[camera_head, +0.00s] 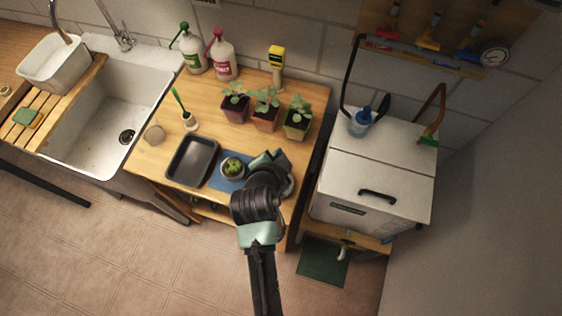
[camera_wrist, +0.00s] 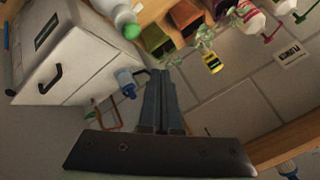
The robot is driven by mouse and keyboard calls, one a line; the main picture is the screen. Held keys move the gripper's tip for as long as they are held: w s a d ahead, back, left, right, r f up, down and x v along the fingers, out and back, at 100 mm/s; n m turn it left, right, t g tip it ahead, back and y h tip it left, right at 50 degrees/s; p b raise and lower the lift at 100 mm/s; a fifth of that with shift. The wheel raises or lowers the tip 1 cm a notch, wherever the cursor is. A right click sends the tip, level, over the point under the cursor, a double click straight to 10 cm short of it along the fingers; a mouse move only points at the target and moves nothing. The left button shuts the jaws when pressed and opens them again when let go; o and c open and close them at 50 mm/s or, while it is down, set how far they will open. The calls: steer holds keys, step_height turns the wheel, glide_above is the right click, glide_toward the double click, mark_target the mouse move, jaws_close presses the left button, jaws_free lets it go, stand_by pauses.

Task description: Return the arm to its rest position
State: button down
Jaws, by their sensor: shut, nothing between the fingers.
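My arm reaches up from the bottom of the head view, and its wrist is over the right front of the wooden bench (camera_head: 150,162). My gripper's fingers cannot be made out clearly there. In the wrist view my gripper (camera_wrist: 161,74) has its two fingers side by side, shut, with nothing held. They point toward the tiled wall. A small potted succulent (camera_head: 233,168) stands on a blue mat (camera_head: 228,185) just left of my wrist, and my arm covers part of the mat.
Three potted seedlings (camera_head: 265,115) stand behind my wrist. A black tray (camera_head: 193,160) lies to the left. A white cabinet (camera_head: 372,175) with a blue bottle (camera_head: 361,121) on top stands close on the right. The floor (camera_head: 130,260) in front is open.

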stand_by(0.3)
steer(key=w+r+n+t+y+b, duration=0.1)
steer(key=w+r+n+t+b, duration=0.25)
steer(key=r, duration=1.05)
steer(key=w+r+n+t+b, duration=0.1)
steer(key=w+r+t+b, duration=0.35)
steer(key=r, duration=0.95)
steer(key=s+r+n+t+b, duration=0.1)
steer(key=s+r+n+t, duration=0.1)
steer(key=r, duration=0.7)
steer(key=s+r+n+t+b, duration=0.1)
steer(key=s+r+n+t, duration=0.1)
steer(key=s+r+t, duration=0.3)
steer(key=s+r+n+t+y+b, duration=0.1)
steer(key=s+r+n+t, duration=0.2)
steer(key=s+r, duration=0.4)
step_height(320, 180, up, 6)
steer(key=shift+d+f, duration=0.2)
steer(key=shift+d, duration=0.1)
steer(key=shift+f, duration=0.1)
